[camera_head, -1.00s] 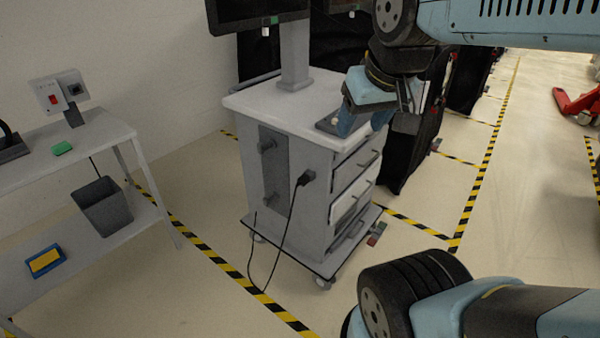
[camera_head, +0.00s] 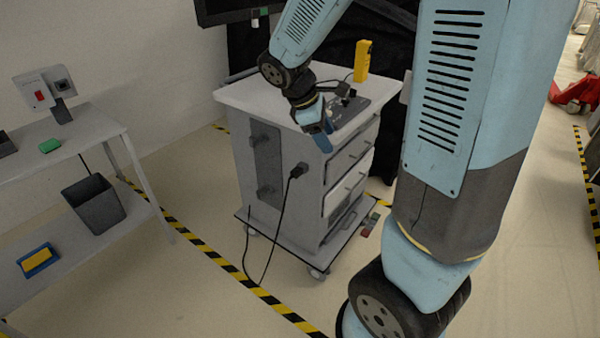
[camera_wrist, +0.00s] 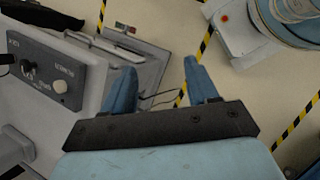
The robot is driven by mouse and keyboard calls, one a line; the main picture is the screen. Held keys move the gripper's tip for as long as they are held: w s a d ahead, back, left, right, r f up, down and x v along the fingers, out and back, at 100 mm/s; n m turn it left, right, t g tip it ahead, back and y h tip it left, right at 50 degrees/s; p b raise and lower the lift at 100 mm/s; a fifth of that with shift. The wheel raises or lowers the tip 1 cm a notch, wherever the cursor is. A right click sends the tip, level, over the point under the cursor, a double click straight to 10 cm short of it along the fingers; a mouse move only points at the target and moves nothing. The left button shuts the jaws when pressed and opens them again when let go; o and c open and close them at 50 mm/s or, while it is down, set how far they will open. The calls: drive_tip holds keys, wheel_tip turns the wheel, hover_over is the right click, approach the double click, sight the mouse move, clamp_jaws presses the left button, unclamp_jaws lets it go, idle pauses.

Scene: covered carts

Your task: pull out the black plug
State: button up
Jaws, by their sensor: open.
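The black plug (camera_head: 298,170) sits on the near side face of the grey cart (camera_head: 320,190), close to its front corner. A black cable hangs from it and loops on the floor. My gripper (camera_head: 318,128) is at the cart's top edge, above and slightly right of the plug, with a gap between them. In the wrist view my gripper (camera_wrist: 162,80) has its two blue fingers apart, with nothing held. A thin dark cable (camera_wrist: 160,97) shows behind the fingers. I cannot make out the plug in the wrist view.
A dark panel with knobs (camera_wrist: 45,75) lies on the cart top, where a yellow device (camera_head: 362,60) also stands. Left is a shelf table (camera_head: 85,135) with a grey bin (camera_head: 95,205). Open floor lies between it and the cart.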

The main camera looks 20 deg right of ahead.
drive_tip(key=w+a+f+n+t+h, duration=0.1)
drive_tip(key=w+a+f+n+h, duration=0.1)
drive_tip(key=w+f+n+h, duration=0.75)
drive_tip(key=n+t, duration=1)
drive_tip(key=n, duration=1.1)
approach(292, 175)
drive_tip(key=x, duration=0.3)
drive_tip(key=shift+a+f, duration=0.2)
drive_tip(key=shift+f, duration=0.05)
drive_tip(key=shift+f+x, duration=0.2)
drive_tip(key=shift+x, duration=4.3)
drive_tip(key=shift+r, duration=0.1)
drive_tip(key=shift+c, duration=0.3)
clamp_jaws()
